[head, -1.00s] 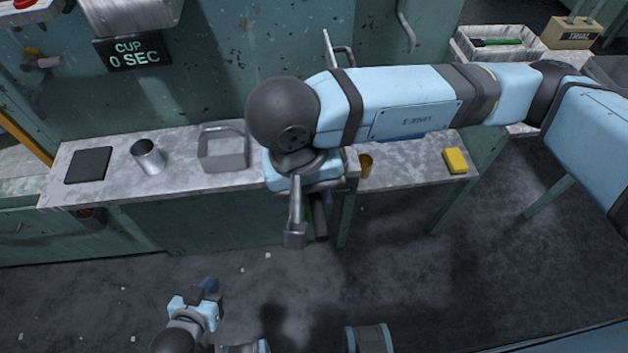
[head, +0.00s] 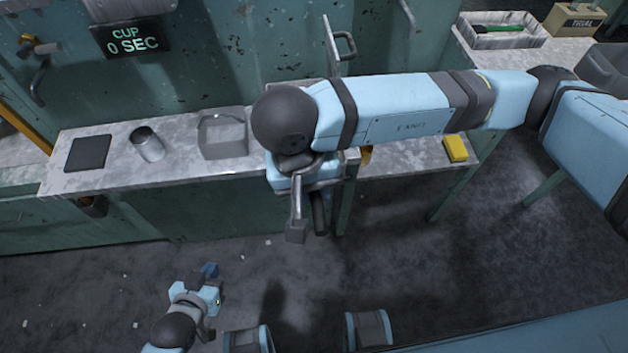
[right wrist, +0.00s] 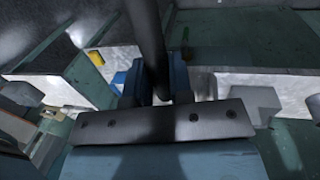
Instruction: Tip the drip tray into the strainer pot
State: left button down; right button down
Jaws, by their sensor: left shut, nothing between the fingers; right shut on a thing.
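My right gripper (head: 305,186) is shut on a dark rod-like handle (head: 319,213), in front of the bench's edge. In the right wrist view the dark handle (right wrist: 150,40) passes between the blue fingers (right wrist: 160,85). What the handle belongs to is hidden by my arm and wrist. A grey, square, open-topped container (head: 223,150) stands on the bench left of my right wrist. I cannot tell whether it is the drip tray or the strainer pot. My left gripper (head: 210,272) is shut and empty, low over the floor and away from the bench.
A metal cup (head: 148,145) and a dark square pad (head: 88,153) are on the bench at left. A yellow block (head: 455,148) lies on the right section. A gold-coloured cup (head: 366,154) is partly hidden by my right arm. A white tray (head: 500,42) is far right.

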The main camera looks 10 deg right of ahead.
jog(key=shift+w+r+p, duration=0.1)
jog(key=shift+r+p, duration=0.55)
jog(key=shift+p, duration=0.1)
jog(key=shift+w+r+g+p, duration=0.1)
jog(key=shift+r+g+p, duration=0.45)
jog(key=shift+p, duration=0.45)
jog(key=shift+w+r+g+p, duration=0.1)
jog(key=shift+r+g+p, duration=0.4)
jog(key=shift+p, duration=0.65)
jog(key=shift+w+r+g+p, duration=0.2)
jog(key=shift+r+g+p, duration=0.25)
jog(key=shift+r+p, duration=1)
jog(key=w+r+n+g+p, duration=0.1)
jog(key=w+r+g+p, duration=0.4)
jog(key=w+r+g, duration=0.2)
jog(key=shift+w+r+p, duration=0.35)
jog(key=shift+w+r, duration=0.6)
jog(key=shift+r, duration=0.95)
dwell(0.3)
